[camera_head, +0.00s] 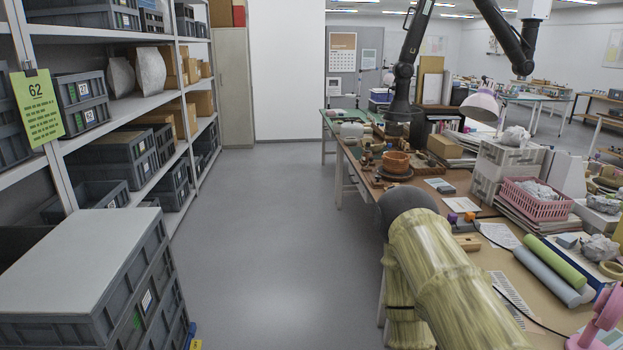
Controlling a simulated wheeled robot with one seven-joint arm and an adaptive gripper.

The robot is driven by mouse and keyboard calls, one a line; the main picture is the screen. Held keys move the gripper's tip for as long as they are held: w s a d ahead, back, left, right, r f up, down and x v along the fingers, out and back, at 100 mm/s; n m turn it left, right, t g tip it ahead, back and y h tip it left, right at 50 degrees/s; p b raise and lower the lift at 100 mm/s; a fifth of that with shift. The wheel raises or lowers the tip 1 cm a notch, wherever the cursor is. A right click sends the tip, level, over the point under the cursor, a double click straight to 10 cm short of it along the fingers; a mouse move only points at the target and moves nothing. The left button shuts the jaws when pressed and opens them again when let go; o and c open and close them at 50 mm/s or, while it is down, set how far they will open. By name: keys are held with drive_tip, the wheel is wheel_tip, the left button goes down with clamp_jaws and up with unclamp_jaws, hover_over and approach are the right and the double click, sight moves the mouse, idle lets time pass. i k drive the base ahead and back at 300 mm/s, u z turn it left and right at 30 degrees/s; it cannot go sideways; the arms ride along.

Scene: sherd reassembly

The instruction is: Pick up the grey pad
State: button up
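I cannot pick out the grey pad for certain. A small flat grey piece (446,189) lies beside white paper on the long worktable (508,263), right of an orange-brown bowl, and may be it. Another small blue-grey piece (568,240) lies farther right, near the rolls. My arm, in a pale yellow sleeve with a dark grey joint, covers the near left part of the table. My gripper is not in view.
The pottery bowl (396,161) stands near the table's left edge. A pink basket (536,199), green and grey rolls (553,260) and a black boom stand (404,85) crowd the table. Grey crates (75,262) and shelves line the left. The aisle floor (270,230) is clear.

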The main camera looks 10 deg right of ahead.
sight(445, 189)
drive_tip(key=i, duration=2.2)
drive_tip(key=z, duration=1.6)
